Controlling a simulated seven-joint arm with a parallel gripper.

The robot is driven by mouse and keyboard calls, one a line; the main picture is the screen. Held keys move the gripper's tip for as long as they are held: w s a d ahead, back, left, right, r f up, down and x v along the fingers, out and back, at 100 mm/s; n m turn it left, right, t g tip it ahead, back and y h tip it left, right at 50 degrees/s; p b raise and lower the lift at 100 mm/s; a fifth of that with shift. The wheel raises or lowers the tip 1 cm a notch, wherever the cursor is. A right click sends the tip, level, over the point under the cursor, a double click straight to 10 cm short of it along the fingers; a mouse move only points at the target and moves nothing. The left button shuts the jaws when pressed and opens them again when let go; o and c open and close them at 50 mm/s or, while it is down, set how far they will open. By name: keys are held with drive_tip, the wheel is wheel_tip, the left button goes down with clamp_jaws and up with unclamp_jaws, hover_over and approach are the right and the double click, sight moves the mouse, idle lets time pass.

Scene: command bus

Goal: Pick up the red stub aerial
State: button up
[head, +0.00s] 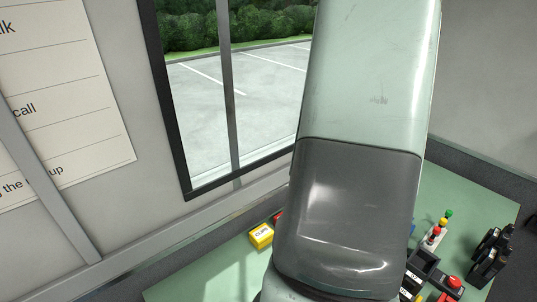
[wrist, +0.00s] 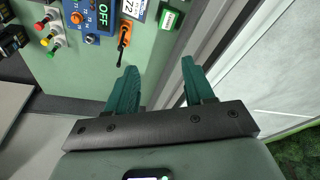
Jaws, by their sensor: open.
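A small red-topped piece (head: 437,230), which looks like the red stub aerial, stands in a row with a yellow one (head: 443,222) and a green one (head: 449,213) at the right of the green table. The red top also shows in the wrist view (wrist: 39,26) at the upper left. My gripper (wrist: 158,64) is open, with its two green fingers apart and nothing between them. It is well to the right of the red piece in the wrist view. In the head view my arm hides the gripper and the table's middle.
A yellow labelled box (head: 261,236) lies left of my arm, with something red partly hidden behind it. A red button (head: 454,283) and black devices (head: 489,252) stand at the right. A blue panel marked OFF (wrist: 92,18) and an orange item (wrist: 124,32) lie near my fingers.

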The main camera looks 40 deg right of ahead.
drive_tip(key=s+d+f+m+g, duration=0.1)
drive_tip(key=s+d+f+m, duration=0.1)
drive_tip(key=s+d+f, duration=0.45)
drive_tip(key=m+y, duration=0.2)
drive_tip(key=m, duration=0.3)
hover_over(436, 232)
drive_tip(key=d, duration=0.1)
drive_tip(key=shift+g, duration=0.3)
drive_tip(key=f, duration=1.2)
drive_tip(key=shift+w+d, duration=0.15)
drive_tip(key=shift+d, duration=0.05)
drive_tip(key=f, duration=0.4)
drive_tip(key=shift+s+f, duration=0.25)
drive_tip(key=shift+f, duration=0.1)
drive_tip(key=shift+w+a+f, duration=0.1)
drive_tip(key=shift+f, duration=1.4)
drive_tip(key=shift+w+a+f, duration=0.1)
drive_tip(key=shift+f, duration=1.4)
drive_tip(key=shift+c, duration=0.5)
clamp_jaws()
